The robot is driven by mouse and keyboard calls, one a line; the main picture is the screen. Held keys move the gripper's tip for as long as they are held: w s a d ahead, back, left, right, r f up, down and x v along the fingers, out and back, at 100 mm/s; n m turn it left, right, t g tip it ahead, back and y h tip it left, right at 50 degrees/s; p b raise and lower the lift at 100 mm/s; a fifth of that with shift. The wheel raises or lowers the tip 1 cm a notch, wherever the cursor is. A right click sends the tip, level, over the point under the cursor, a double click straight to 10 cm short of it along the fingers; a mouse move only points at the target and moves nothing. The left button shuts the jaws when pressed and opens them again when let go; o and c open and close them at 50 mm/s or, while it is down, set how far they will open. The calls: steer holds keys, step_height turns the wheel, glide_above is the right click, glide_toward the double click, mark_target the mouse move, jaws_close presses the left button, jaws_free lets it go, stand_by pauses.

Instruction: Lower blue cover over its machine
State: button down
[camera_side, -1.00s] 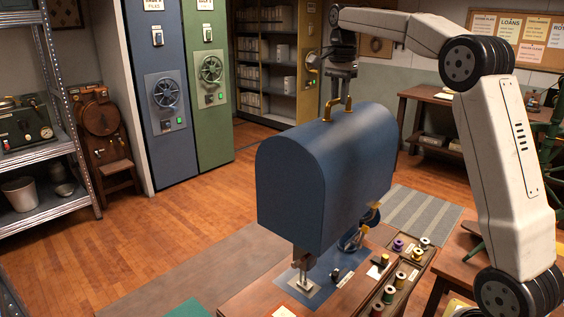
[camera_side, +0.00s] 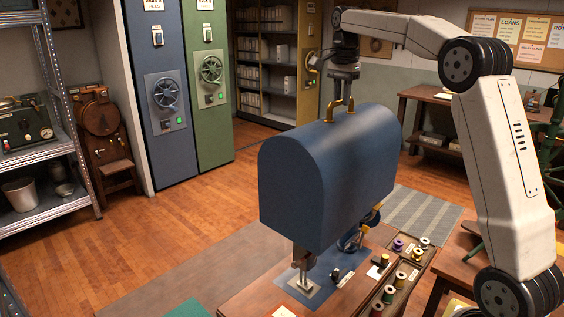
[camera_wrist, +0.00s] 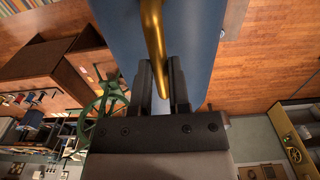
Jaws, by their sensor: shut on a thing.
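The blue cover (camera_side: 325,178) is a domed box with a brass handle on top. It hangs in the air above the sewing table and hides most of the machine. My gripper (camera_side: 340,98) is shut on the brass handle. In the wrist view my gripper (camera_wrist: 162,82) has its dark fingers on both sides of the handle (camera_wrist: 153,35), with the cover (camera_wrist: 190,40) behind it. The machine (camera_side: 304,265) shows only at its lower parts, below the cover's lower edge, with its needle end at the left and part of its wheel end at the right.
The wooden sewing table (camera_side: 248,297) has a blue mat (camera_side: 322,291) under the machine. A tray (camera_side: 404,291) of several thread spools lies along its right side. Small items sit on the mat between machine and tray. A metal shelf (camera_side: 52,147) stands at the far left.

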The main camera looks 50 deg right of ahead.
mark_target(340, 117)
steer(key=shift+f, duration=3.65)
step_height(340, 117, down, 8)
stand_by(0.3)
stand_by(0.5)
steer(key=shift+f, duration=2.55)
steer(key=shift+f, duration=1.15)
